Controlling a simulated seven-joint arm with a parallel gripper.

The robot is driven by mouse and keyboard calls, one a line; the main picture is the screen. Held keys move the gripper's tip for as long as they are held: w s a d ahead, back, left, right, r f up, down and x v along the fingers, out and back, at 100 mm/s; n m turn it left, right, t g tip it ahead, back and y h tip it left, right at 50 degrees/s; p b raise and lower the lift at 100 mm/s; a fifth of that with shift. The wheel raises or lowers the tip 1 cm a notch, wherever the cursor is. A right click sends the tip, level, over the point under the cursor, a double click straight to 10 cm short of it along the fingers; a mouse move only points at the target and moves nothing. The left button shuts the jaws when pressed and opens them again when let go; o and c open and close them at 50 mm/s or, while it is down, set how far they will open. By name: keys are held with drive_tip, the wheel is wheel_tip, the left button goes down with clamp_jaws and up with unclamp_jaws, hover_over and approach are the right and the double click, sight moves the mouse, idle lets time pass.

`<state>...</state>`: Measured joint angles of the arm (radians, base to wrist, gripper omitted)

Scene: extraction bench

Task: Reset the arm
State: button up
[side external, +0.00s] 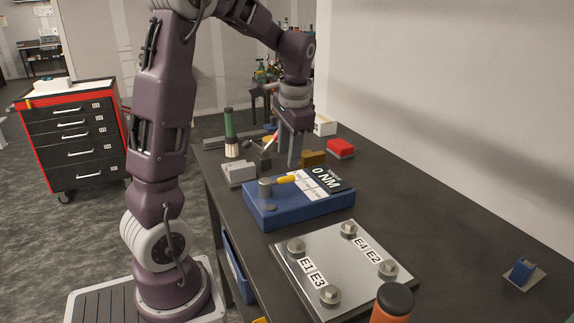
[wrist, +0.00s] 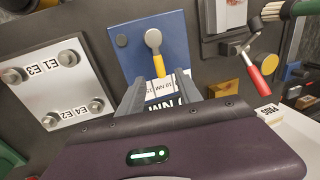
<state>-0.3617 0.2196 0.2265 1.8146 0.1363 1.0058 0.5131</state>
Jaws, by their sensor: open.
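My gripper (side external: 291,146) hangs over the bench behind the blue torque tester, its fingers pointing down. In the wrist view my gripper (wrist: 168,90) is open, with nothing between its fingers. The blue torque tester (side external: 258,213) carries a yellow-handled lever and a display reading 0 NM. In the wrist view the blue tester (wrist: 128,50) lies beyond the fingers, its display partly hidden by them.
A metal plate (side external: 330,258) with several bolts labelled E1 to E4 lies nearer the camera. A red-handled tool (wrist: 262,85), a yellow block (side external: 312,159) and a red box (side external: 340,148) are near my gripper. The bench's right side is mostly clear.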

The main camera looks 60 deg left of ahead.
drive_tip(key=shift+r, duration=0.2)
drive_tip(key=shift+d, duration=0.1)
drive_tip(key=s+d+r+t, duration=0.1)
drive_tip(key=s+d+r, duration=0.1)
drive_tip(key=d, duration=0.4)
drive_tip(key=s+d+r+t, duration=0.2)
drive_tip(key=s+d+r, duration=0.1)
drive_tip(key=d, duration=0.3)
drive_tip(key=s+d+f+t+h, duration=0.1)
drive_tip(key=s+d+t+h, duration=0.1)
drive_tip(key=s+d, duration=0.8)
drive_tip(key=shift+s+d+f+t, duration=0.15)
drive_tip(key=shift+s+f+t, duration=0.15)
drive_tip(key=shift+s, duration=0.1)
